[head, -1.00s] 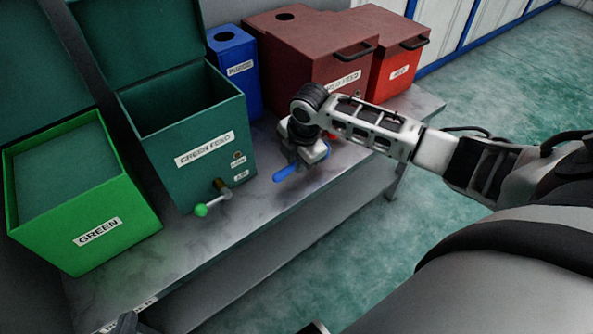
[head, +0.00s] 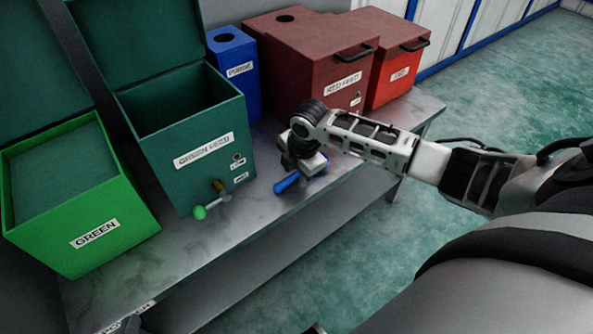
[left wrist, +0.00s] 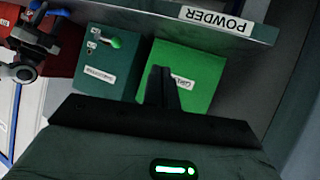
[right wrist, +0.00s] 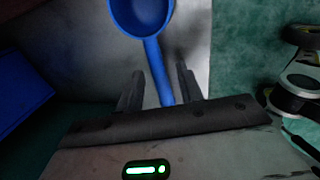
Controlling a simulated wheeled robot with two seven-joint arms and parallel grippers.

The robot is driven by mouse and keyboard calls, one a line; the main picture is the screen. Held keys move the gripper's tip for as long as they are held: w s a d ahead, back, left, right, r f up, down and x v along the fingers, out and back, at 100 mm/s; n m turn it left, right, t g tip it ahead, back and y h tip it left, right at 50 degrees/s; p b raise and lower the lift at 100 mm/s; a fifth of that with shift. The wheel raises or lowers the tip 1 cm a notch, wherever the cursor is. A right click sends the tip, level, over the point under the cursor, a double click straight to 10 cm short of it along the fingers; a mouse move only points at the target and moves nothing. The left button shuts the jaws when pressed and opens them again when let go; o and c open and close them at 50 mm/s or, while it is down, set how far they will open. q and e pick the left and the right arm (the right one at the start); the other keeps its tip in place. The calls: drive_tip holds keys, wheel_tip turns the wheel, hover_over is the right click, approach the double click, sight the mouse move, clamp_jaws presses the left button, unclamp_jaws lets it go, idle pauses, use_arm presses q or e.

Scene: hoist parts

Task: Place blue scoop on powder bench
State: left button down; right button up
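The blue scoop (right wrist: 158,66) shows in the right wrist view, its round bowl at the top and its handle running down between my fingers. In the head view a blue part of it (head: 287,184) shows below my right gripper (head: 304,161), low over the front of the grey powder bench (head: 185,247). My right gripper (right wrist: 160,80) is open around the handle, with gaps on both sides. I cannot tell if the scoop rests fully on the bench. My left gripper (left wrist: 165,80) is shut and empty. The POWDER label (left wrist: 216,20) shows on the bench edge.
On the bench stand a bright green box (head: 95,235), an open dark green feed box (head: 200,150), a blue box (head: 236,75), a dark red feed box (head: 325,80) and a red box (head: 400,75). A green-knobbed lever (head: 200,211) sticks out in front.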

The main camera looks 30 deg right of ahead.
drive_tip(key=p+v, duration=0.1)
drive_tip(key=v, duration=0.4)
drive_tip(key=shift+r+p, duration=0.35)
drive_tip(key=shift+p, duration=0.05)
drive_tip(key=p+v, duration=0.1)
drive_tip(key=v, duration=0.5)
drive_tip(key=s+a+f+m+t+y, duration=0.2)
drive_tip(key=s+a+f+m, duration=0.15)
drive_tip(key=a, duration=0.45)
drive_tip(key=s+a+f+m+t+y, duration=0.1)
drive_tip(key=s+a+f+m+y, duration=0.2)
drive_tip(key=a, duration=0.4)
drive_tip(key=s+r+m+t+h, duration=0.1)
drive_tip(key=s+r+m+t, duration=0.4)
drive_tip(key=s+m, duration=0.3)
drive_tip(key=a+m+t, duration=0.1)
drive_tip(key=m, duration=0.1)
drive_tip(key=shift+s+m, duration=0.35)
drive_tip(key=shift+s, duration=0.05)
